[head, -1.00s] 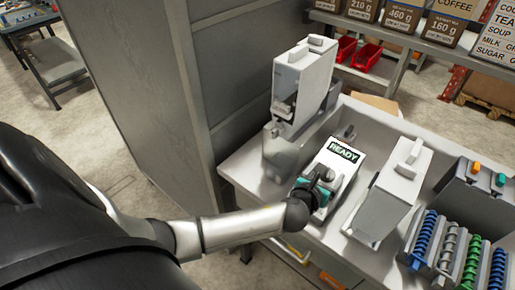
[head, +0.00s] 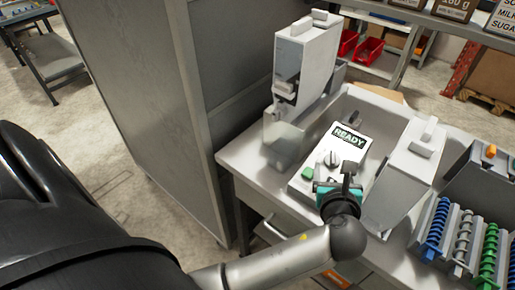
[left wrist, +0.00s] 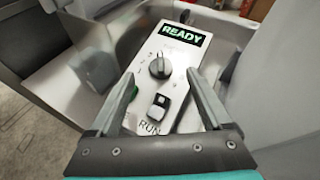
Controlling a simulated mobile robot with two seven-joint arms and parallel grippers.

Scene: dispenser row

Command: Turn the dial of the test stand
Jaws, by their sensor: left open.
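The test stand (head: 362,150) is a white sloped panel with a lit READY display, standing in the grey counter tray. Its dial (head: 331,158) is a round dark-and-grey knob below the display; it also shows in the left wrist view (left wrist: 159,67) with its pointer roughly upright and small marks at its left. A green button (head: 307,174) and a black-and-white RUN switch (left wrist: 158,106) sit lower on the panel. My left gripper (head: 338,180) is open and empty over the panel's lower end. In the left wrist view its fingers (left wrist: 160,78) flank the dial's line without visible contact.
A tall grey-white dispenser (head: 303,62) stands behind left of the stand. Another dispenser (head: 405,165) stands close at its right. Coloured coils (head: 436,228) lie farther right. A grey cabinet (head: 145,100) rises at the left. Red bins (head: 366,53) sit on the back shelf.

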